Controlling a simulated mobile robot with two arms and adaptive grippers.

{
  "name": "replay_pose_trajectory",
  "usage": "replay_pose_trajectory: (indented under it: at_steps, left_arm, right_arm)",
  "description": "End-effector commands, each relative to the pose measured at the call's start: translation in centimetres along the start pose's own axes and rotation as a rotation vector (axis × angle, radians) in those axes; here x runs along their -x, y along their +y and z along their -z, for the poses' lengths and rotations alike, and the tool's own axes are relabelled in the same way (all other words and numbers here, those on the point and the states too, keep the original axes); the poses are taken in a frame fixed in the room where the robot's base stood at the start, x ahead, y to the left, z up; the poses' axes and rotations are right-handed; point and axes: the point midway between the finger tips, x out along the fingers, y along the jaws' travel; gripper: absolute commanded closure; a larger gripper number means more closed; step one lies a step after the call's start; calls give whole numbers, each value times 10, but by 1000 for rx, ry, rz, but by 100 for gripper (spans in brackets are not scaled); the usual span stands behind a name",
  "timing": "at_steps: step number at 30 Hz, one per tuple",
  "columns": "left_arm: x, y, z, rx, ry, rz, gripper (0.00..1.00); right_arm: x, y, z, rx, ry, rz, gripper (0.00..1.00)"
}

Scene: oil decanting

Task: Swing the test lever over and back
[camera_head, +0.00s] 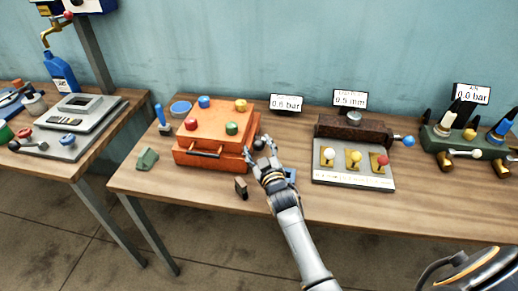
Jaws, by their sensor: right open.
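My right gripper (265,148) is open, with its fingers up against the right side of the orange box (210,135). A small dark knob (259,143) shows between or just beside the fingers; I cannot tell whether they touch it. Which part is the test lever is not clear. A blue-handled upright lever (159,115) stands left of the box. A grey panel (352,176) to the right carries white, yellow and red-tipped toggles on brass plates. A blue-knobbed handle (408,141) sticks out beside it. My left gripper is not in view.
The orange box has coloured knobs on top and a front handle. A green valve block (460,142) stands at right. Bare wood (400,215) lies in front of the panel.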

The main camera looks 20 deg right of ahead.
Motion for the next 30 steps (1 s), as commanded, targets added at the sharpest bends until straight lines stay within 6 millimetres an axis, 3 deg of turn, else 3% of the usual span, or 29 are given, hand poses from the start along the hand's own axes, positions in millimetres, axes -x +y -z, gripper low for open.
replay_pose_trajectory:
  at_steps: [5,18,24,30]
  left_arm:
    - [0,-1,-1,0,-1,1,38]
    - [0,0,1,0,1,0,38]
    - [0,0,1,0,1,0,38]
    - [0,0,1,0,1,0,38]
  right_arm:
    - [13,0,0,1,1,0,41]
    - [101,0,-1,0,-3,1,41]
    - [119,-1,-1,0,-2,1,41]
    - [121,-1,0,0,-1,1,41]
